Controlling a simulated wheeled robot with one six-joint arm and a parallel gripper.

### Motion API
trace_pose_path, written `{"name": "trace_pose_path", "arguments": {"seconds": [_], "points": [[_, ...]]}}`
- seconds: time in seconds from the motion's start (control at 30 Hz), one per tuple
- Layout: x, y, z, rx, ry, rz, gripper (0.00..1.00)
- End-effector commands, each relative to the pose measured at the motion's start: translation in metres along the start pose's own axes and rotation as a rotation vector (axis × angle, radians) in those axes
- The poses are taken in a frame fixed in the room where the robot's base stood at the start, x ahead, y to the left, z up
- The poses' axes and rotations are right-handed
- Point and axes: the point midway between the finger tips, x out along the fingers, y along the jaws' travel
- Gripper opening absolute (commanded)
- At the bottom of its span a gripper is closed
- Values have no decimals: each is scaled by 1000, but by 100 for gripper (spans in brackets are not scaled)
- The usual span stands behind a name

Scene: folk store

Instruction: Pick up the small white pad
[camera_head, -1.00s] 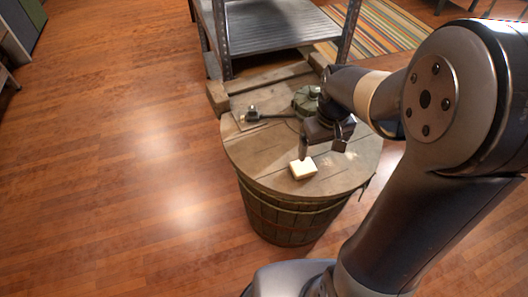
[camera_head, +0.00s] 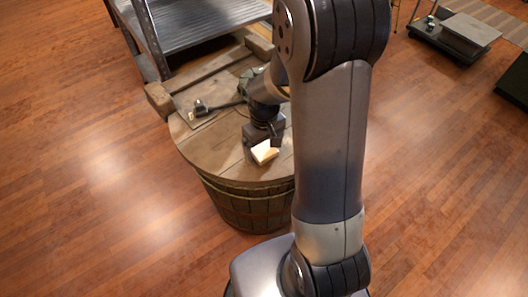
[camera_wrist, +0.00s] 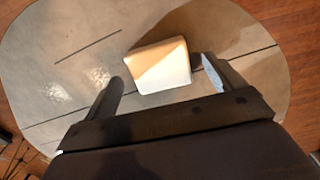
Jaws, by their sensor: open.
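The small white pad (camera_head: 264,152) lies on the round wooden barrel top (camera_head: 205,146), near its front edge. In the wrist view the pad (camera_wrist: 160,66) is a pale block, part lit and part in shadow. My gripper (camera_head: 264,146) is over the barrel top, right at the pad. In the wrist view my gripper (camera_wrist: 163,78) is open, with one finger to the left of the pad and one to the right. There is a gap between the pad and each finger. I cannot tell how high the fingertips are above the barrel top.
A dark tool with a handle (camera_head: 203,107) lies on the barrel top's back left. A metal shelf (camera_head: 190,30) stands behind, with wooden planks (camera_head: 205,82) in front of it. A low dark platform (camera_head: 455,35) is at the far right. The wooden floor (camera_head: 90,150) at left is clear.

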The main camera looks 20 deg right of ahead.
Motion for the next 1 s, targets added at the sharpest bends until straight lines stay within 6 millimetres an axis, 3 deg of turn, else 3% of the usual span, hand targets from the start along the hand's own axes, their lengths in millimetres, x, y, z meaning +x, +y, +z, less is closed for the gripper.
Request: {"name": "trace_pose_path", "arguments": {"seconds": [0.1, 0.33, 0.9, 1.0], "points": [[9, 0, 0, 0, -1, 0, 89], [9, 0, 0, 0, 1, 0, 89], [9, 0, 0, 0, 0, 0, 42], [9, 0, 0, 0, 0, 0, 38]]}}
